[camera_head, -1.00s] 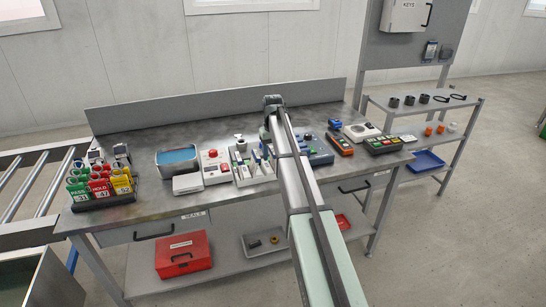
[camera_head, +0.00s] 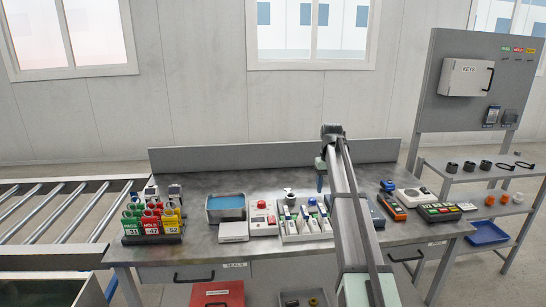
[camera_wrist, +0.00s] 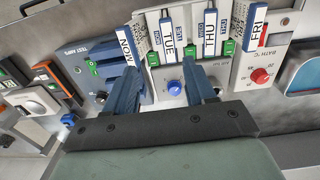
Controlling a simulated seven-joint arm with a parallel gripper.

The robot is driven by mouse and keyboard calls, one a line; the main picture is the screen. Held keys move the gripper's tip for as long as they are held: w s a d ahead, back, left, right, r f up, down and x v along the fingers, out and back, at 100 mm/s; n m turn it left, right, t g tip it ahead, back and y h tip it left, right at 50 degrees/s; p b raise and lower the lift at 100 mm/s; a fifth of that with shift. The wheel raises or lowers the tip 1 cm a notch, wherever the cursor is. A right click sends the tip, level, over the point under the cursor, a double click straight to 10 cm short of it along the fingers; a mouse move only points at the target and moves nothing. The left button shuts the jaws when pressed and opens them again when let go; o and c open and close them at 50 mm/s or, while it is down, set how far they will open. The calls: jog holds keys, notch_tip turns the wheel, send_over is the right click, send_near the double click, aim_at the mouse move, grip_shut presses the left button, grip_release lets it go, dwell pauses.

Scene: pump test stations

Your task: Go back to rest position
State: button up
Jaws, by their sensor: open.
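My gripper shows in the wrist view (camera_wrist: 165,88) with its two dark blue fingers spread apart and nothing between them. In the head view my arm reaches forward over the grey workbench (camera_head: 200,262).
Left of the rack stand a white box with a red knob (camera_head: 262,218), a blue-filled tray (camera_head: 227,208) and a PASS/HOLD tag stand (camera_head: 152,228). A shelf rack (camera_head: 478,177) stands further right.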

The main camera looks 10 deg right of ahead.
jog(key=s+d+f+h, duration=0.2)
jog(key=s+d+f, duration=0.2)
jog(key=d+f, duration=0.3)
jog(key=s+d+f+n+h, duration=0.1)
jog(key=s+d+f, duration=0.3)
jog(key=d, duration=0.5)
jog(key=s+d+f+h, duration=0.2)
jog(key=s+d+f, duration=0.2)
jog(key=d+f, duration=0.3)
jog(key=s+a+f+g+y, duration=0.1)
jog(key=s+a+f, duration=0.5)
jog(key=f, duration=0.4)
jog(key=s+a+f+n, duration=0.1)
jog(key=s+a+f, duration=0.4)
jog(key=s+f, duration=0.4)
jog(key=s+a+f+g+y, duration=0.1)
jog(key=s+a+f, duration=0.45)
jog(key=f, duration=0.45)
jog(key=s+a+f+g+y, duration=0.1)
jog(key=s+a+f, duration=0.3)
jog(key=s, duration=0.6)
jog(key=s+a+f+m+g+y, duration=0.1)
jog(key=s+a+f+g, duration=0.1)
jog(key=s+a, duration=0.7)
jog(key=s+a+f+m+g+y, duration=0.1)
jog(key=s+a+f, duration=0.4)
jog(key=s, duration=0.5)
jog(key=shift+s+a+f+g, duration=0.3)
jog(key=shift+s+a+g, duration=0.1)
jog(key=shift+a, duration=0.6)
